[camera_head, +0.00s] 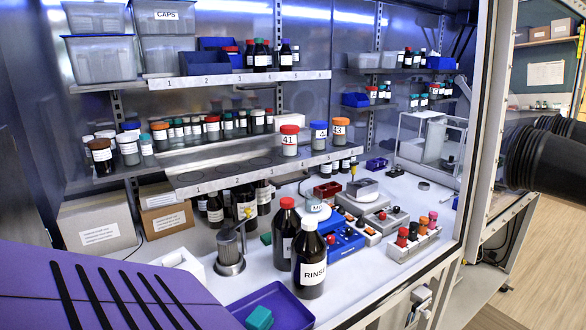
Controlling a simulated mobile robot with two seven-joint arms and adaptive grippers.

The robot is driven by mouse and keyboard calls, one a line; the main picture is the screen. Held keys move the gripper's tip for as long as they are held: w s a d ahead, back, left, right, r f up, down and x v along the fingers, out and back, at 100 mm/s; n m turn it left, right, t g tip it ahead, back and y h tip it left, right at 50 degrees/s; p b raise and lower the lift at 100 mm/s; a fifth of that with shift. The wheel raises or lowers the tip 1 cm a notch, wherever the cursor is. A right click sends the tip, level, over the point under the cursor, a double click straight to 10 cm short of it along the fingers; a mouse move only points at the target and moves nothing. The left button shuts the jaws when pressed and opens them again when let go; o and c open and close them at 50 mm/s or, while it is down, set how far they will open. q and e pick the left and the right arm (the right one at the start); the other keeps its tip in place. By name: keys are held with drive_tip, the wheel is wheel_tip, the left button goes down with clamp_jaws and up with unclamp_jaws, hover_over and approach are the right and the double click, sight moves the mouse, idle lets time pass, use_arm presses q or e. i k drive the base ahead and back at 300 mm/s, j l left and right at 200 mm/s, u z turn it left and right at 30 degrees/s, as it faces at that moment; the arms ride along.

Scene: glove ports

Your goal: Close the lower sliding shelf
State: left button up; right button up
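The lower sliding shelf (262,166) is a grey tray with a numbered front edge and round recesses. It stands out in front of the row of small bottles behind it. Neither of my grippers is in view.
Dark bottles, one marked RINSE (309,265), stand on the white floor below the shelf. A metal cup (230,248), a purple tray (281,300) and a blue rack (343,243) are nearby. A black glove port sleeve (545,160) juts in at right.

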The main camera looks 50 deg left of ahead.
sight(188, 181)
drive_tip(key=i+j+u, duration=0.1)
drive_tip(key=u, duration=1.75)
drive_tip(key=k+l+u, duration=0.25)
drive_tip(key=k, duration=0.25)
drive_tip(key=i+j, duration=0.1)
drive_tip(key=i, duration=0.25)
drive_tip(key=u, duration=0.05)
